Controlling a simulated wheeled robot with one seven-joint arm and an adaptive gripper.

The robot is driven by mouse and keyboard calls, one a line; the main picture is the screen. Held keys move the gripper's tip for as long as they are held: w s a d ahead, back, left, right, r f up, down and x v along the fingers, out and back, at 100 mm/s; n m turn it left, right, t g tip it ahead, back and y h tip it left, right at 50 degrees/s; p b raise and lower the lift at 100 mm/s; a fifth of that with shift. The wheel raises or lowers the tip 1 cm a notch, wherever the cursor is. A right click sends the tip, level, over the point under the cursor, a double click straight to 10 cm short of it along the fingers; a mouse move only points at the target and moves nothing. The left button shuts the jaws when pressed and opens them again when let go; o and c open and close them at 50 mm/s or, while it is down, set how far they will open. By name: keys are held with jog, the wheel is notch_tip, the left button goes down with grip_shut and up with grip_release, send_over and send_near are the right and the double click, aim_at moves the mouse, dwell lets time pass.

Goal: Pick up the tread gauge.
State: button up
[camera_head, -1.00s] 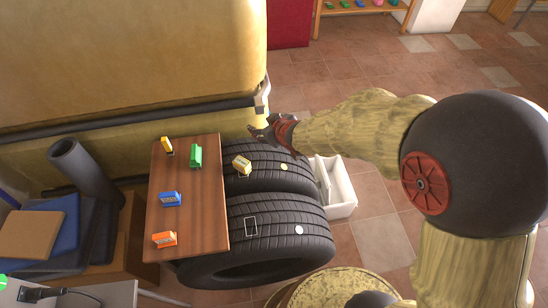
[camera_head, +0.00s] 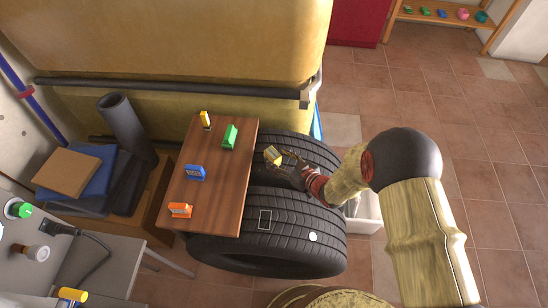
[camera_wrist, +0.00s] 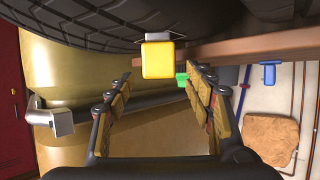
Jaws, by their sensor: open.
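The tread gauge looks to be the small yellow block (camera_head: 273,156) with a pale label, standing on the tread of the rear tyre (camera_head: 310,147). In the wrist view the yellow block (camera_wrist: 158,58) is just ahead, roughly centred between my fingertips. My gripper (camera_head: 285,163) is open at the block's right side in the head view. In the wrist view my gripper (camera_wrist: 155,80) shows both fingers apart with nothing between them. I cannot tell whether a finger touches the block.
The front tyre (camera_head: 300,225) bears a white outline and a pale disc (camera_head: 313,237). A white bin (camera_head: 365,215) stands on the right. The yellow tank (camera_head: 180,60) rises behind.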

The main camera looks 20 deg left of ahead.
aim_at(275, 155)
jog(key=b+x, duration=0.1)
jog(key=x, duration=0.3)
jog(key=shift+a+f, duration=0.1)
jog(key=shift+c, duration=1.1)
jog(key=c, duration=1.1)
jog(key=shift+w, duration=0.1)
grip_shut()
